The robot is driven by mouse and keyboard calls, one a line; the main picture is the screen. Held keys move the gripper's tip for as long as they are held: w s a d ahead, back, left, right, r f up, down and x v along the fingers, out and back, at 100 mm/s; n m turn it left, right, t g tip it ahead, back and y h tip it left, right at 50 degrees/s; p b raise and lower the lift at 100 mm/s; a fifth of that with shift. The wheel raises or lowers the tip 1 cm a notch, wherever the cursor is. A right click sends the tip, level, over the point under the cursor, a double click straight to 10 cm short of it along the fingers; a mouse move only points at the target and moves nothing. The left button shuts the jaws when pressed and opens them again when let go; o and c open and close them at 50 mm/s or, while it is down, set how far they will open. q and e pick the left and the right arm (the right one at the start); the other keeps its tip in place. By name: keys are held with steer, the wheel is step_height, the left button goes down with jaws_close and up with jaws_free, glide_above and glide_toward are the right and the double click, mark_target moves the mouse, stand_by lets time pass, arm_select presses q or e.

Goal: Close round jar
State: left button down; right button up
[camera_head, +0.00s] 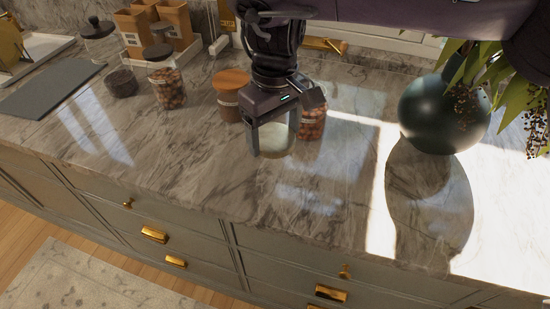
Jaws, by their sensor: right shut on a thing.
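My right gripper (273,133) reaches down from the top with its fingers on either side of a clear glass jar (276,143) with pale contents. It is shut on this jar at the counter. The jar's top and any lid are hidden behind the gripper. A small round dark jar (121,83) without a visible lid stands at the left. A rounded glass piece with a black knob (98,29) is behind it. My left gripper is not in view.
A wooden-lidded jar (229,96) stands close left of my gripper, and a nut-filled jar (312,124) close right. Another nut jar (168,88) is farther left. A dark round vase (440,115) with leaves stands right. The front marble counter (200,170) is clear.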

mark_target(275, 139)
step_height(275, 139, up, 7)
steer(key=shift+r+p, duration=0.15)
steer(key=shift+p, duration=0.2)
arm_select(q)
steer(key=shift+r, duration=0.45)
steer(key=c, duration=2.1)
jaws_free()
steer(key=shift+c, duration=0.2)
